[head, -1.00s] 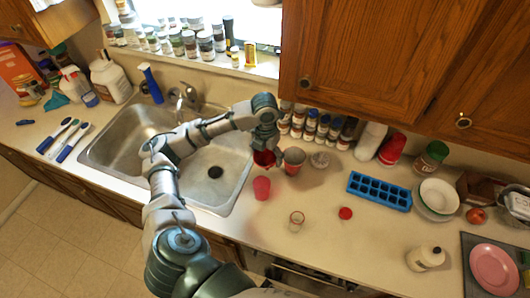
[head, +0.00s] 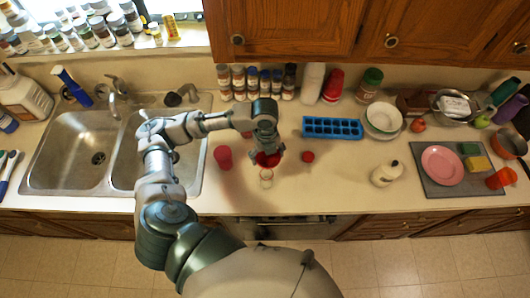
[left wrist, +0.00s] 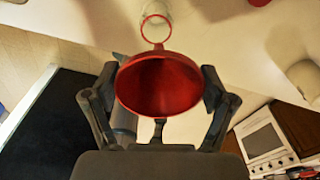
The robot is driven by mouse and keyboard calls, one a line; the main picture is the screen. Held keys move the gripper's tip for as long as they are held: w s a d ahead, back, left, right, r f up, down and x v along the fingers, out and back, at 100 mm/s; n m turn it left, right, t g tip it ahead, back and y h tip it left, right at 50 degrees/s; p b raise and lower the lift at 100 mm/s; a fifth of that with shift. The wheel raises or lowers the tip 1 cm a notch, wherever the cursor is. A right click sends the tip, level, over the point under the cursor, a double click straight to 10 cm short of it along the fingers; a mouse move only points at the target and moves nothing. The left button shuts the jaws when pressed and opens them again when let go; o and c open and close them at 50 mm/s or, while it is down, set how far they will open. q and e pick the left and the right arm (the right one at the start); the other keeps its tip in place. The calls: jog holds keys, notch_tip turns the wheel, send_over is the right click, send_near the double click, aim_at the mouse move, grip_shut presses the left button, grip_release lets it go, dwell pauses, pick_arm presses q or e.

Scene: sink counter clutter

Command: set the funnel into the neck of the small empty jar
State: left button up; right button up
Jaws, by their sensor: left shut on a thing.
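The red funnel (head: 268,160) is in my left gripper (head: 268,153), just above and behind the small clear jar (head: 266,179) in the head view. In the left wrist view the funnel's wide mouth (left wrist: 158,85) sits between the two fingers, with its ring handle (left wrist: 156,28) pointing up the picture. Part of the clear jar (left wrist: 156,10) shows beyond the ring at the top edge. The funnel's spout is hidden, so I cannot tell whether it touches the jar. My right gripper is not in view.
A red cup (head: 223,157) stands left of the jar and a small red lid (head: 308,157) lies to its right. A blue ice tray (head: 332,128) and a white bottle (head: 386,174) are further right. The counter in front of the lid is clear.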

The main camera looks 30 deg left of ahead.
pick_arm(q)
jog(key=shift+s+f, duration=0.1)
jog(key=shift+f, duration=0.35)
jog(key=shift+a+f+b, duration=0.2)
jog(key=shift+f+b, duration=0.25)
jog(key=shift+f, duration=0.1)
jog(key=shift+a+f, duration=0.2)
jog(key=shift+f, duration=0.45)
jog(key=shift+d+f+b, duration=0.15)
jog(key=shift+f+b, duration=0.25)
jog(key=shift+f, duration=0.4)
jog(key=shift+d+f+b, duration=0.15)
jog(key=shift+f+b, duration=0.25)
jog(key=shift+f, duration=0.4)
jog(key=shift+a+f+b, duration=0.2)
jog(key=shift+f+b, duration=0.1)
jog(key=shift+f, duration=0.65)
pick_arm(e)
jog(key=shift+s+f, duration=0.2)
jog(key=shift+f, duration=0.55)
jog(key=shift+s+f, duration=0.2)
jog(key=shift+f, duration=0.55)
pick_arm(q)
jog(key=shift+d, duration=0.1)
jog(key=o, duration=0.6)
jog(key=shift+o, duration=0.2)
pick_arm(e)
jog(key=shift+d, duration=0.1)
